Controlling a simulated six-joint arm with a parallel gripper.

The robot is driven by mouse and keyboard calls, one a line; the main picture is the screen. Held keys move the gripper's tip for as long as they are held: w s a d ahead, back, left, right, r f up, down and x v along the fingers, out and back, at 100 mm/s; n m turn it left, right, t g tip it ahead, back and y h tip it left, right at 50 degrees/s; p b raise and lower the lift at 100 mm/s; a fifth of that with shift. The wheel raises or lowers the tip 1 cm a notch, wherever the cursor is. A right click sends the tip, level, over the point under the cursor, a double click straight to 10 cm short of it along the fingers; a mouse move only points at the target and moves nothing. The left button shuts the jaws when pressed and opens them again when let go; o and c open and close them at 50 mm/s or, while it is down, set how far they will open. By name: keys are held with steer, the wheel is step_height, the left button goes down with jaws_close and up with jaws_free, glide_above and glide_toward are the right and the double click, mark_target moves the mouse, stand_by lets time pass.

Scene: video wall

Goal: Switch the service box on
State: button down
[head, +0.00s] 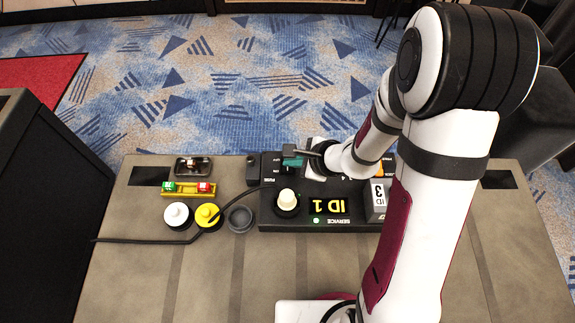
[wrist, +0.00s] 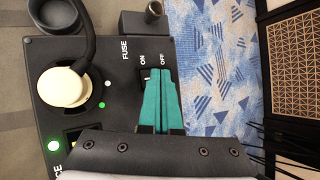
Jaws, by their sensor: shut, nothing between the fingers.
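The service box (head: 345,222) is a black panel on the table, marked SERVICE, FUSE and ID 1. In the wrist view, the service box (wrist: 45,105) shows a switch (wrist: 145,75) between the ON and OFF labels. The switch is partly hidden by my fingers, so its position is unclear. My gripper (head: 292,161) has teal fingers, shut and empty, over the switch area. In the wrist view, my gripper (wrist: 163,73) is right beside the switch; contact cannot be told.
A cream plug (head: 288,201) with a black cable (head: 150,239) sits on the box. Left of the box are a white plug (head: 177,214), a yellow plug (head: 208,215), a grey round holder (head: 241,218) and a yellow rack (head: 188,189). The front of the table (head: 180,275) is clear.

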steer(key=shift+r, duration=0.45)
steer(key=shift+w+r, duration=0.1)
steer(key=shift+w+r, duration=0.2)
steer(key=shift+r, duration=1)
steer(key=shift+w+r, duration=0.15)
steer(key=shift+r, duration=1)
steer(key=shift+a+r, duration=0.1)
steer(key=shift+r, duration=0.1)
steer(key=s+a+r+n+g+y, duration=0.1)
steer(key=s+a+r+n+y, duration=0.15)
steer(key=s+r+n, duration=0.3)
steer(key=s+d+r+n+g+h, duration=0.1)
steer(key=s+d+n+g+h, duration=0.1)
steer(key=s, duration=0.7)
steer(key=s+d+r+n+g+h, duration=0.2)
steer(key=s+d+n+h, duration=0.2)
steer(key=s, duration=0.5)
steer(key=d+n, duration=0.2)
steer(key=shift+s+d+r, duration=0.15)
steer(key=shift+d, duration=0.2)
